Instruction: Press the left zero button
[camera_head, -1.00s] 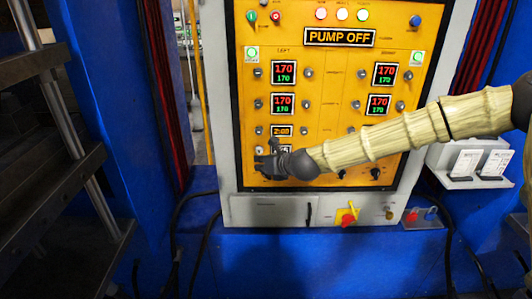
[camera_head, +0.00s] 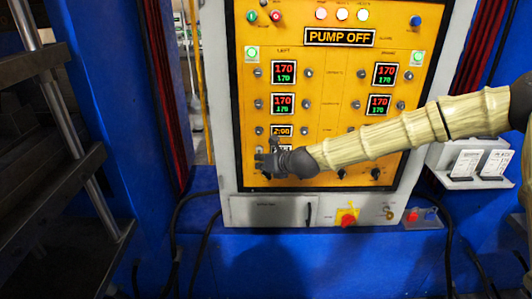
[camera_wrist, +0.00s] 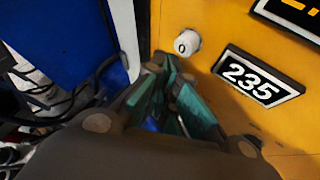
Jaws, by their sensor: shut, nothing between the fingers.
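The left zero button is a small white round button marked 0 (camera_wrist: 187,42) on the yellow panel in the wrist view. It sits just left of a counter display (camera_wrist: 257,76) reading 235. My gripper (camera_wrist: 168,68) is shut and empty. Its fingertips are just below and left of the button in the wrist view; I cannot tell whether they touch it. In the head view my gripper (camera_head: 262,163) is at the lower left of the panel and covers part of the counter display.
The yellow control panel (camera_head: 330,95) carries several displays, knobs and lamps, with a PUMP OFF sign (camera_head: 339,37) at the top. A red and yellow switch (camera_head: 347,217) is on the grey frame below. Blue machine walls stand on both sides.

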